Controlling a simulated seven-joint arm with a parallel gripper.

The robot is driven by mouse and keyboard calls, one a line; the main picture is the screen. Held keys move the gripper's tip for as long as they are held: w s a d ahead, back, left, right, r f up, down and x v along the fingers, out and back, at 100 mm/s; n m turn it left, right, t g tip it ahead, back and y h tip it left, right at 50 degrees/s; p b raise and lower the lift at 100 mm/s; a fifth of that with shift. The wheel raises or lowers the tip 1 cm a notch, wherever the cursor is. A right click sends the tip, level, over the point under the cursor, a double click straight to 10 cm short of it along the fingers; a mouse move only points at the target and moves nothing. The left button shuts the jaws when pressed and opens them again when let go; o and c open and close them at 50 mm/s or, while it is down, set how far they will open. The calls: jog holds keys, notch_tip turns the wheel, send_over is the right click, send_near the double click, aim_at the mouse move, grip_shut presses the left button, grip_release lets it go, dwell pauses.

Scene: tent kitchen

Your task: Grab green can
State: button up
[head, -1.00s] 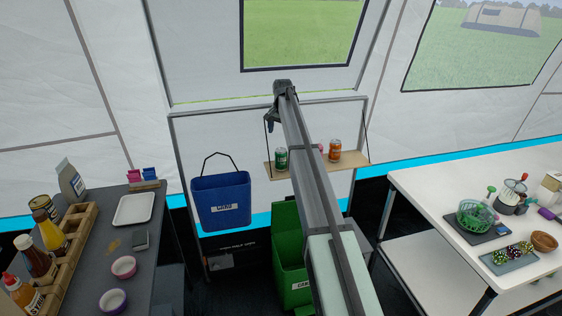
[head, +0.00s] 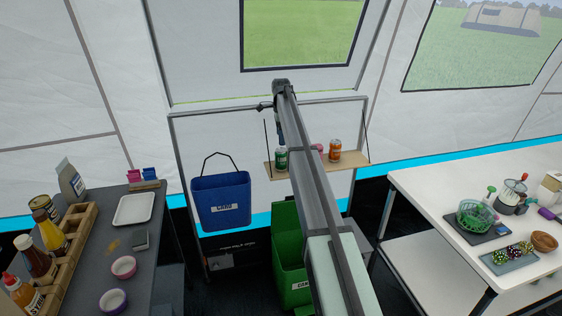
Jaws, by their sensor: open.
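The green can (head: 281,159) stands upright on the left part of a small wooden hanging shelf (head: 345,160) at the back wall. My arm reaches out over the shelf and passes just right of the can. My gripper (head: 280,132) is small and dark at the arm's far end, partly hidden by the arm. It appears above the green can and apart from it. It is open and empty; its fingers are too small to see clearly.
An orange can (head: 335,151) stands on the shelf to the right, with a pink-red item (head: 317,149) partly behind my arm. Cords hold the shelf's sides. A blue bin (head: 221,200) hangs at left, and a green bin (head: 290,262) stands below. Tables flank both sides.

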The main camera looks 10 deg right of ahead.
aim_at(281, 158)
notch_tip(281, 158, down, 12)
jog(key=shift+w+f, duration=0.15)
jog(key=shift+f, duration=0.05)
dwell(0.5)
jog(key=shift+c, duration=0.5)
jog(key=c, duration=1)
jog(key=shift+r, duration=0.1)
